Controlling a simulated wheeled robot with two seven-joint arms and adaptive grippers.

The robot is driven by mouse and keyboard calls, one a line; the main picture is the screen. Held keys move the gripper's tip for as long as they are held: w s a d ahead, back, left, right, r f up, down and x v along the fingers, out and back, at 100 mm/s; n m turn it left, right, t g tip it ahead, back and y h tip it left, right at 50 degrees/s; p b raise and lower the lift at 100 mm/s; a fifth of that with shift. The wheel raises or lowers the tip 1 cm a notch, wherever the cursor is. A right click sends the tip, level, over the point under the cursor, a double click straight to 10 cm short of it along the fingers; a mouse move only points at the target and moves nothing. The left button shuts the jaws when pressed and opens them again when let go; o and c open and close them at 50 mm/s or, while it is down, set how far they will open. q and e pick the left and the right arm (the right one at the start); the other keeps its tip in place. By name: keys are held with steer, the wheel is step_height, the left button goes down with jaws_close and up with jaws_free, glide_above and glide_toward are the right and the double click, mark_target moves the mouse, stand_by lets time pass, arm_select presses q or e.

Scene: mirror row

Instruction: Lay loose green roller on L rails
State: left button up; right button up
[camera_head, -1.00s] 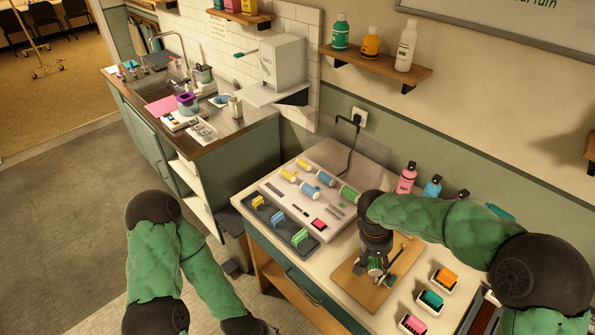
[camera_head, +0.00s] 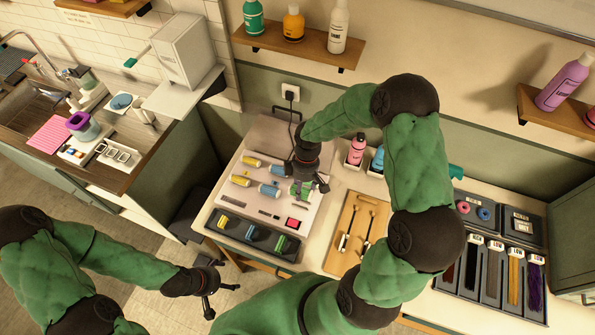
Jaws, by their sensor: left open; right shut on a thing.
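A pale station panel (camera_head: 228,195) holds yellow rollers (camera_head: 252,161) and blue rollers (camera_head: 279,171) in two rows. My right gripper (camera_head: 306,187) is low over the panel's right part, shut on a green roller (camera_head: 300,188). Its fingers partly hide the roller and the rails beneath, so I cannot tell whether it touches them. The panel's other green roller, seen earlier at the back right, is hidden or cannot be told apart. My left gripper (camera_head: 224,298) is open and empty, in front of the counter, away from the panel.
A dark tray (camera_head: 236,240) with yellow, blue and green pieces lies along the panel's front. A wooden board (camera_head: 347,258) with two slim tools is right of it. Pink and blue bottles (camera_head: 356,150) stand behind. Hair swatches (camera_head: 497,270) fill the right; my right arm crosses the counter.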

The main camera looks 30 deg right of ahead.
steer(key=shift+s+d+f+b, duration=0.1)
steer(key=shift+s+f+b, duration=0.1)
steer(key=shift+f+b, duration=0.2)
steer(key=shift+w+f+b, duration=0.1)
steer(key=shift+f+b, duration=1.9)
steer(key=shift+f, duration=0.75)
steer(key=shift+f, duration=0.15)
steer(key=o, duration=1.2)
steer(key=shift+o, duration=0.2)
steer(key=o, duration=0.3)
